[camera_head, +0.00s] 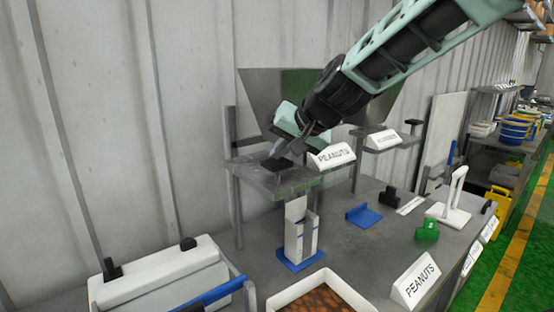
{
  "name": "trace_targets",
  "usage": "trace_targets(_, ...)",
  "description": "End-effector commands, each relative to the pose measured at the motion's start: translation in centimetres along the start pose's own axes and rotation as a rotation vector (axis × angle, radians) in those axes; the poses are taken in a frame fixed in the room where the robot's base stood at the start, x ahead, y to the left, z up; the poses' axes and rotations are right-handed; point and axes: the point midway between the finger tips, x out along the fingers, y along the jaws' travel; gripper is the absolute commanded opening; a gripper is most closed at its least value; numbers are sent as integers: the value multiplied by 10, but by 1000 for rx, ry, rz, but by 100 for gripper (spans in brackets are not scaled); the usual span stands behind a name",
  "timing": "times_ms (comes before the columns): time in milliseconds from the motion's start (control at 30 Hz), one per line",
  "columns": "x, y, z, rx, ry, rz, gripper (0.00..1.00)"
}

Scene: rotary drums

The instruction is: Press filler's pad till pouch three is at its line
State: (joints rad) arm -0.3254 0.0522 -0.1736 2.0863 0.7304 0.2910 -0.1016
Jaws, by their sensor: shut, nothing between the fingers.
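The filler is a metal hopper (262,95) above a grey shelf (285,184), with a white PEANUTS sign (331,156) on the shelf. A black pad (276,164) lies on the shelf. My gripper (287,151) is shut and empty, its fingertips at or just above the pad; I cannot tell whether they touch it. Below the shelf a white pouch (298,238) stands upright in a holder on a blue base (300,260), under a white spout (295,209). Its fill level and line are too small to tell.
A second filler with its own sign (382,139) stands behind at the right. A white tray of peanuts (322,300) and a PEANUTS sign (416,279) are in front. A white sealer-like machine (160,275) stands at left. A green object (427,230) and blue piece (363,215) lie at right.

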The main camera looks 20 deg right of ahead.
Motion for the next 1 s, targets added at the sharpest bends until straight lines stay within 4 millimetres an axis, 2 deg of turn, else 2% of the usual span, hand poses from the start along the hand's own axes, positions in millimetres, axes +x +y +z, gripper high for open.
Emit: trace_targets(1000,8,6,7,0,-2,1,0)
